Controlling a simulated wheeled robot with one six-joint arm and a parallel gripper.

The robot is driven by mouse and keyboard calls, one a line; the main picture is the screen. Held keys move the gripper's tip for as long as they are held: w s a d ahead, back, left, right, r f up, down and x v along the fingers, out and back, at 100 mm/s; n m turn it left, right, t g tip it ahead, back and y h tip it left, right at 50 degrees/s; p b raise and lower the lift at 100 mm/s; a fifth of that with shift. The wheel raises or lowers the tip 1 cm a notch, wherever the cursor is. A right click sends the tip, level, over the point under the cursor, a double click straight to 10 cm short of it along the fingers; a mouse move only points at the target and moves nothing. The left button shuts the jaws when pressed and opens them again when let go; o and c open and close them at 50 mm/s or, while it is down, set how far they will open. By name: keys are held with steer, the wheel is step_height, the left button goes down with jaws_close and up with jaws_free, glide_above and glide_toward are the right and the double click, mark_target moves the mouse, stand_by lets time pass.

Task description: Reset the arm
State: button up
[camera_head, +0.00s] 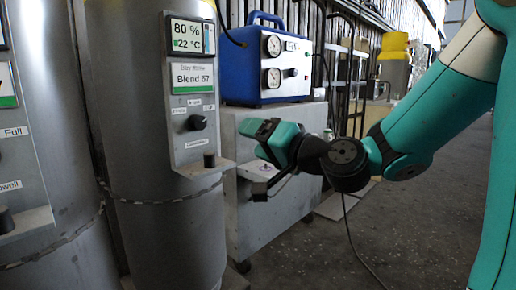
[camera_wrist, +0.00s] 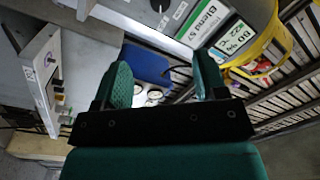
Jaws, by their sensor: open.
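My gripper (camera_head: 262,140) is at the centre of the head view, in front of a grey metal cabinet and to the right of a tank's control panel. In the wrist view my gripper (camera_wrist: 165,82) shows two green fingers standing apart, with nothing between them. My teal and black arm reaches in from the right of the head view. The gripper appears clear of the panel knob (camera_head: 198,122) and holds nothing.
A grey tank (camera_head: 130,150) with a "Blend 57" panel (camera_head: 192,90) stands left, with a chain around it. A blue gauge box (camera_head: 268,65) sits on the cabinet (camera_head: 240,215). Open floor (camera_head: 400,240) lies at the lower right.

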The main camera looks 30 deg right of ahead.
stand_by(0.4)
steer(key=s+a+f+n+g+y+p, duration=0.3)
steer(key=s+a+f+n+g, duration=0.2)
steer(key=s+a+n+g, duration=0.55)
steer(key=s+a+f+n+g+h+p, duration=0.1)
steer(key=s+f+g+h, duration=0.15)
steer(key=s, duration=0.25)
steer(key=s+f+n+g+h+p, duration=0.1)
steer(key=s+g+h, duration=0.1)
steer(key=s+g, duration=0.3)
step_height(320, 180, up, 38)
steer(key=s+p, duration=0.2)
steer(key=p, duration=3.5)
steer(key=shift+d+f+t+h+p, duration=0.2)
steer(key=shift+d+t+h+p, duration=0.1)
steer(key=shift+h+p, duration=0.1)
